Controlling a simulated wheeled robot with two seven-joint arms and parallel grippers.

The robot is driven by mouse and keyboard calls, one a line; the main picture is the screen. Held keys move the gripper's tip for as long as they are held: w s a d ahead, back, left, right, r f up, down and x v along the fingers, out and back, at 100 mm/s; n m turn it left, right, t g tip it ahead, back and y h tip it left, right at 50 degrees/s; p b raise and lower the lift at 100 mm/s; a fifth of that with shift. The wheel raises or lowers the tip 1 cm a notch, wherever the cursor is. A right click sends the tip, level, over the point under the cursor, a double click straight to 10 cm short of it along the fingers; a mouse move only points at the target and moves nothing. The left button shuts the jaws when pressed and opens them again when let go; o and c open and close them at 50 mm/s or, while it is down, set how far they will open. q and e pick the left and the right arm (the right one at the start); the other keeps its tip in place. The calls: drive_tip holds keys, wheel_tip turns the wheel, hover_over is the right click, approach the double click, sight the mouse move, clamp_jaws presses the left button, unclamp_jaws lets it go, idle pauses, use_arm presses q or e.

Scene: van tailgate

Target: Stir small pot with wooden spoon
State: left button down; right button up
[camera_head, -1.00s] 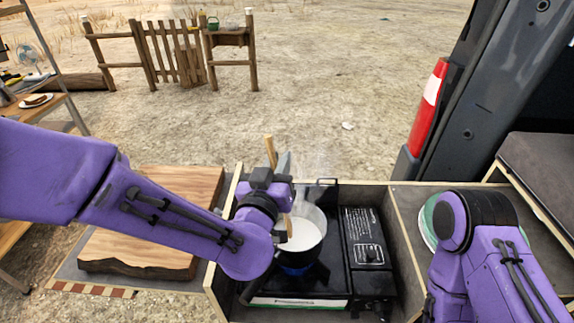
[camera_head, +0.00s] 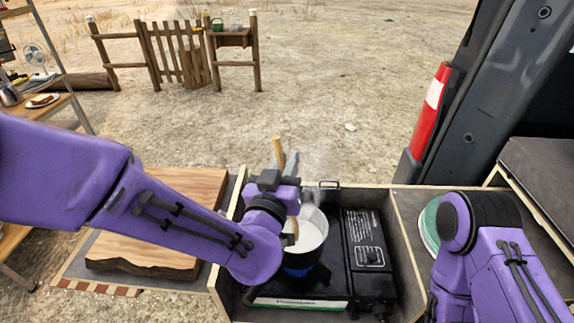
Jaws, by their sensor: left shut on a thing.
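The small pot (camera_head: 312,238) holds white liquid and stands on the burner of a black camp stove (camera_head: 366,250). A blue flame shows under it. My left gripper (camera_head: 284,190) is shut on the wooden spoon (camera_head: 279,153), whose handle rises nearly upright above it. The spoon's lower part goes down at the pot's left side, and its tip is hidden by my arm and the liquid. The left gripper and wrist cover the left part of the pot. My right arm is at the lower right, and its gripper is out of the frame.
The stove sits in a wooden-walled box (camera_head: 404,262). A thick wooden board (camera_head: 163,203) lies left of it. A pale green round dish (camera_head: 431,225) is partly hidden behind my right arm.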

use_arm(q)
drive_tip(key=r+p, duration=0.2)
drive_tip(key=r, duration=0.1)
drive_tip(key=shift+w+a, duration=0.1)
drive_tip(key=shift+a, duration=0.3)
drive_tip(key=r+p, duration=0.3)
drive_tip(key=r, duration=0.1)
drive_tip(key=shift+w+a, duration=0.2)
drive_tip(key=shift+a, duration=0.1)
drive_tip(key=shift+f, duration=0.15)
wheel_tip(320, 180, up, 5)
drive_tip(key=p, duration=0.4)
hover_over(275, 142)
drive_tip(key=a+x, duration=0.1)
drive_tip(key=x, duration=0.1)
drive_tip(key=shift+w+d, duration=0.25)
drive_tip(key=shift+d, duration=0.3)
